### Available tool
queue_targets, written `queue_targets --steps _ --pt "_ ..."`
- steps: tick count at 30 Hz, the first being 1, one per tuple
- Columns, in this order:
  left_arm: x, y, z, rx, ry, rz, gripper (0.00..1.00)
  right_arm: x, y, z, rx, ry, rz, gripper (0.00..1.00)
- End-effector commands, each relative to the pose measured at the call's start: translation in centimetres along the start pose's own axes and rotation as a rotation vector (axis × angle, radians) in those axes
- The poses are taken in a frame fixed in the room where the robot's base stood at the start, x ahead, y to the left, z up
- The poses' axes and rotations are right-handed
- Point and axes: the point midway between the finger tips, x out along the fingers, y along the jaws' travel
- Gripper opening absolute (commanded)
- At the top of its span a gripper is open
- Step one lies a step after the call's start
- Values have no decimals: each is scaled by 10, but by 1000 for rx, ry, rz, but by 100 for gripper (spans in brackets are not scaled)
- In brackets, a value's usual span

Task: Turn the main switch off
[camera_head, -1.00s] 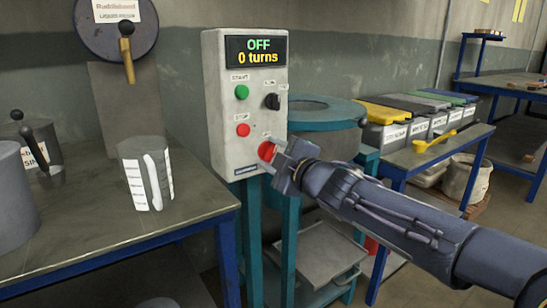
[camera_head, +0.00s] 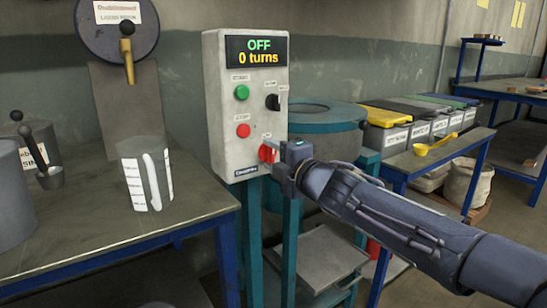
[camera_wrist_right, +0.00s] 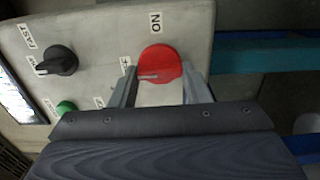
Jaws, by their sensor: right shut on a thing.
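The control box (camera_head: 225,110) stands upright, and its screen reads OFF and 0 turns. Its main switch, a red rotary knob (camera_head: 265,153), is at the lower right of the panel. It also shows in the right wrist view (camera_wrist_right: 160,62), with a white mark pointing left in that picture and an ON label above it. My right gripper (camera_head: 276,155) is at the knob, with one finger on each side of it (camera_wrist_right: 160,88), shut on it. The fingers hide part of a label beside the knob. My left gripper is not in view.
The panel also has a green button (camera_head: 241,92), a red button (camera_head: 243,130) and a black selector (camera_head: 273,102). A teal round machine (camera_head: 325,115) stands behind the box. A bench (camera_head: 110,235) with a measuring jug (camera_head: 146,177) is at left. Lidded bins (camera_head: 388,138) are at right.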

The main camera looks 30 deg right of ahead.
Motion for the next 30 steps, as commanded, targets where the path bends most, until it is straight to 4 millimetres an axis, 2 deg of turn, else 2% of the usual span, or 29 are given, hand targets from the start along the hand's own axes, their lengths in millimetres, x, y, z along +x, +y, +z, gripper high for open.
queue_targets --steps 9,10,14,23,26,30 --pt "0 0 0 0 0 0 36 0 -1 0 -5 0 -3 20" --pt "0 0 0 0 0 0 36 0 -1 0 -5 0 -3 46" --pt "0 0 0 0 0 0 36 0 -1 0 -4 0 -2 63" --pt "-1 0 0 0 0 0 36 -2 0 0 -3 0 -1 64" --pt "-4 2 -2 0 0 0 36 -11 2 0 -3 -1 -1 64" --pt "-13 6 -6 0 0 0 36 -35 4 1 -3 -2 0 64"
